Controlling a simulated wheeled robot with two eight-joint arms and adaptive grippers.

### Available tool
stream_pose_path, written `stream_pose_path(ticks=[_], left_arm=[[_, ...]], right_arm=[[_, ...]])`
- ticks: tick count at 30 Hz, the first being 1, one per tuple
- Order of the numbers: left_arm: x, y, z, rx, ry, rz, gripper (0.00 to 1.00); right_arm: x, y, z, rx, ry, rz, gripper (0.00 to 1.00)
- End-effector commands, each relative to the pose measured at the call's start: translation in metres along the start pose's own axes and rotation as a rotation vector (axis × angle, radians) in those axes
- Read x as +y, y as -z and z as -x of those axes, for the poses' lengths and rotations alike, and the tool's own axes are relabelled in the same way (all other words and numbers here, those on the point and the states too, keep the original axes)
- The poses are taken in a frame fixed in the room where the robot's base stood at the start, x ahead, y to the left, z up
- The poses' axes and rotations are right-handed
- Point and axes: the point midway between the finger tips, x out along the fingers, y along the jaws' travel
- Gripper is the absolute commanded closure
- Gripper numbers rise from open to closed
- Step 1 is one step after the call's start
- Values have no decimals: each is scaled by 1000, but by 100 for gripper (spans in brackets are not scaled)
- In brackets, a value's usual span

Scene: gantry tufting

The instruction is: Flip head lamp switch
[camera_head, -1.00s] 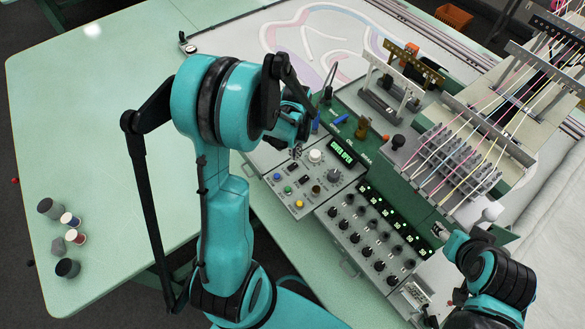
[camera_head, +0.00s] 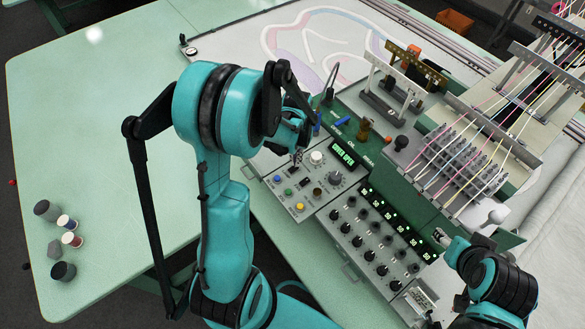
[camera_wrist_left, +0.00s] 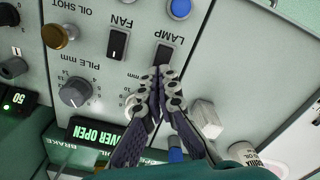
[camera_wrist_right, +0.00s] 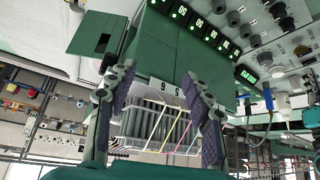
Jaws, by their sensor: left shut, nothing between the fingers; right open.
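The lamp switch (camera_wrist_left: 164,53) is a black rocker under the label LAMP on the grey control panel (camera_wrist_left: 205,50), seen in the left wrist view. My left gripper (camera_wrist_left: 160,72) is shut and empty, its tips right at the switch's near end; I cannot tell whether they touch it. In the head view my left gripper (camera_head: 296,158) is over the upper left of the panel, partly hidden by my own arm. My right gripper (camera_head: 440,236) is at the machine's right side; in the right wrist view (camera_wrist_right: 160,90) it is open and empty, facing a rack of yarn guides.
Beside the lamp switch is a FAN rocker (camera_wrist_left: 117,43), with a pile knob (camera_wrist_left: 75,92) and a blue button (camera_wrist_left: 179,8) nearby. A green display (camera_wrist_left: 95,133) reads COVER OPEN. Several spools (camera_head: 68,221) stand on the left of the green table (camera_head: 100,130).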

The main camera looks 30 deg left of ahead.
Motion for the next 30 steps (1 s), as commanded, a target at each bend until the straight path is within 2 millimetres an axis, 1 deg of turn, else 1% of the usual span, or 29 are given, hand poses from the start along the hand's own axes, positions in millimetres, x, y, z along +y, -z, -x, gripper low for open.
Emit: stream_pose_path(ticks=[18, 30], left_arm=[[0, 0, 0, 0, 0, 0, 100], [0, 0, -6, 0, 0, 0, 100]], right_arm=[[0, 0, 0, 0, 0, 0, 49], [0, -4, -5, 0, 0, 0, 49]])
